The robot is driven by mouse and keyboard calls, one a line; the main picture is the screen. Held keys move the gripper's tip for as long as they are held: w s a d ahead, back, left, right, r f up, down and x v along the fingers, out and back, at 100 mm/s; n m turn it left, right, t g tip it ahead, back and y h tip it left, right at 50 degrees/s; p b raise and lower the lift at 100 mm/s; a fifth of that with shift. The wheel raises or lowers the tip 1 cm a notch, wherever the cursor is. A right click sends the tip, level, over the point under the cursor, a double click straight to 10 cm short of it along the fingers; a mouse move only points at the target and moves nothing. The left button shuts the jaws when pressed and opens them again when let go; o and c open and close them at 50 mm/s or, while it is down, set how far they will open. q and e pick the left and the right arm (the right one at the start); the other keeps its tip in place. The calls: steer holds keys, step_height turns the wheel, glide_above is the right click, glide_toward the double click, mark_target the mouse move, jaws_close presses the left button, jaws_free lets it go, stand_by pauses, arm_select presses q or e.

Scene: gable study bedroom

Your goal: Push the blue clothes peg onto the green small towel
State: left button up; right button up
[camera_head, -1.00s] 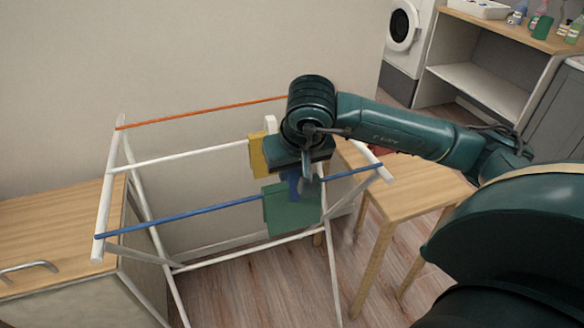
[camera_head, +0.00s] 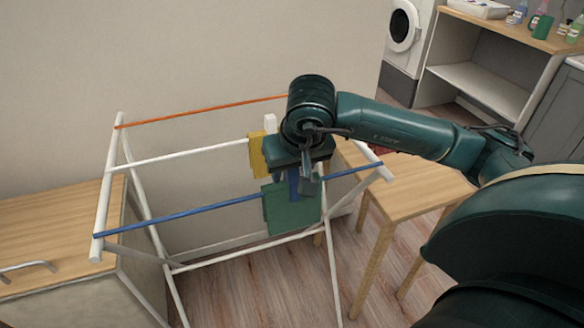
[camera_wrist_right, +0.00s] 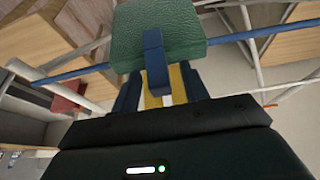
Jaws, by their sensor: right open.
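The green small towel (camera_head: 283,214) hangs over the near blue rail of the drying rack; it also shows in the right wrist view (camera_wrist_right: 190,28). The blue clothes peg (camera_wrist_right: 154,60) is upright at the towel's rail edge and overlaps the towel in that view. In the head view the peg (camera_head: 294,184) shows just below my right gripper (camera_head: 303,180). My right gripper's open fingers (camera_wrist_right: 160,90) stand either side of the peg, with a gap visible. How deep the peg sits on the towel cannot be told. My left gripper is not in view.
The white drying rack (camera_head: 107,200) has an orange rail and a white rail behind. A yellow cloth (camera_head: 257,155) hangs on the white rail, close to my gripper. A wooden table (camera_head: 425,190) stands right of the rack, a wooden cabinet (camera_head: 50,225) left.

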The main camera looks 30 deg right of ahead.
steer(key=shift+r, duration=0.1)
steer(key=v, duration=1.3)
steer(key=shift+s+p, duration=0.15)
steer(key=shift+p, duration=0.15)
step_height(320, 180, up, 7)
steer(key=p, duration=0.5)
steer(key=shift+p, duration=0.35)
steer(key=shift+a, duration=0.1)
